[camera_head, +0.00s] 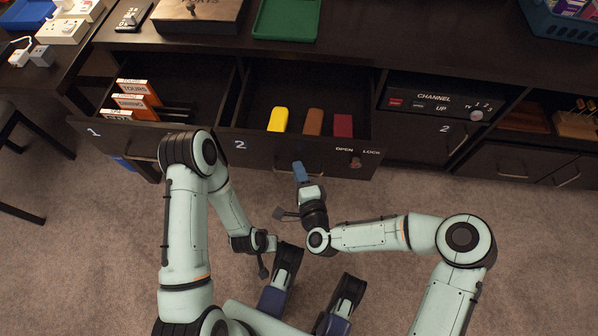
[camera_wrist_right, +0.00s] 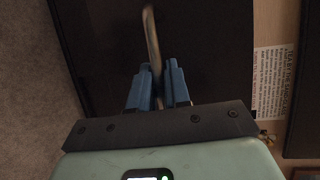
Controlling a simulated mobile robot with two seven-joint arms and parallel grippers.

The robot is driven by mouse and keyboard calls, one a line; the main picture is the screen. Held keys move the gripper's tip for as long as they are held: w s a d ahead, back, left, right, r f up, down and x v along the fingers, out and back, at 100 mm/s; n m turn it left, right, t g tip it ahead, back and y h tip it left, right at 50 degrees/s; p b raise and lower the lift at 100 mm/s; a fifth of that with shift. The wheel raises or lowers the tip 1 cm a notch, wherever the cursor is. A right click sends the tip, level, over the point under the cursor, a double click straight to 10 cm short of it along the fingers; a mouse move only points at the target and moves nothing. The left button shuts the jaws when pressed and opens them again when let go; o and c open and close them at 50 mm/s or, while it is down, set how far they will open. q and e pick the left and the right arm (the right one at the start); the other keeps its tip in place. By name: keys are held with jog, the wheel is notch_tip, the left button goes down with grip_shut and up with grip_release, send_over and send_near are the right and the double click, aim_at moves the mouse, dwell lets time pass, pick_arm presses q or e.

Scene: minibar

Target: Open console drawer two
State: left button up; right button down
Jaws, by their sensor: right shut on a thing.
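Console drawer two (camera_head: 262,150), a dark drawer marked "2" on its front, is pulled out in the head view. It holds a yellow block (camera_head: 278,120), a brown block (camera_head: 314,122) and a dark red block (camera_head: 342,125). My right gripper (camera_head: 299,172) is at the drawer's front. In the right wrist view its blue fingers (camera_wrist_right: 158,88) are shut around the metal handle (camera_wrist_right: 152,38).
Drawer one (camera_head: 120,128), to the left, is also pulled out and holds several orange-and-white boxes (camera_head: 136,98). A lock (camera_head: 355,162) sits on drawer two's front. A channel panel (camera_head: 437,100) is to the right. A green tray (camera_head: 287,18) lies on the top. Carpet is in front.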

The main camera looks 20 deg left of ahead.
pick_arm(q)
jog(key=shift+s+d, duration=0.1)
jog(key=shift+s, duration=0.1)
pick_arm(e)
jog(key=shift+s+d, duration=0.1)
jog(key=shift+s, duration=0.1)
jog(key=c, duration=1.2)
grip_release()
jog(key=shift+o, duration=0.2)
pick_arm(q)
jog(key=shift+t, duration=0.3)
jog(key=r+p, duration=0.1)
jog(key=d+r+p, duration=0.1)
jog(key=r, duration=0.1)
jog(key=r+p, duration=0.1)
jog(key=shift+w+d+r, duration=0.35)
jog(key=shift+w, duration=0.05)
pick_arm(e)
jog(key=v, duration=1.3)
jog(key=shift+s+d, duration=0.1)
